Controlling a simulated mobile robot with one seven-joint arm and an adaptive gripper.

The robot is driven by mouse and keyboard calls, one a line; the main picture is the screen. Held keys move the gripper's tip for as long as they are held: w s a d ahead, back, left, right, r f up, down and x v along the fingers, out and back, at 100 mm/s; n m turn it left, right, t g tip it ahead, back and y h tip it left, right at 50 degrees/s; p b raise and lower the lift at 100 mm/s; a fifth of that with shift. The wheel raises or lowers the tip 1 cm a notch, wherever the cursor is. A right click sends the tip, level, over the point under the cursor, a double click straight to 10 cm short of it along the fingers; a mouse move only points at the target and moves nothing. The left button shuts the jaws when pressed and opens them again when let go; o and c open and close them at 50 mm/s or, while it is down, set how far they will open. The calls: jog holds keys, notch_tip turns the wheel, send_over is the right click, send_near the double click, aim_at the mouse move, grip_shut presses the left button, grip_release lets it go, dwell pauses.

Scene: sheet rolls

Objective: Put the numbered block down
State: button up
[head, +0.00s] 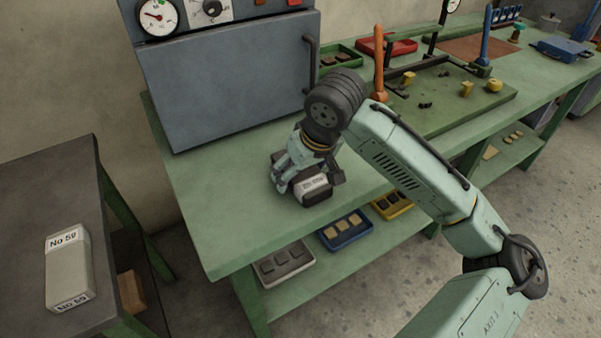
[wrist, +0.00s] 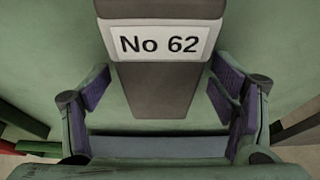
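The numbered block, a dark grey-brown box with a white label, stands under my gripper on the green bench in the head view (head: 315,188). In the wrist view the block (wrist: 160,85) shows its "No 62" label near the top. My gripper (head: 310,180) is over the block, one finger at each side. In the wrist view my gripper (wrist: 160,85) is open; its purple pads face the block, with narrow strips of green bench showing between. The block's underside is hidden, and contact with the bench is not clearly visible.
A grey block labelled "No 59" (head: 68,270) stands on the dark table (head: 35,190) at left. A grey oven-like cabinet (head: 225,85) stands behind my gripper. Trays (head: 345,231) lie on the shelf below. Bench surface left of my gripper (head: 215,190) is clear.

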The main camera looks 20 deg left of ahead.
jog(key=c, duration=1.5)
jog(key=shift+c, duration=0.7)
jog(key=shift+r, duration=0.1)
jog(key=shift+r, duration=0.1)
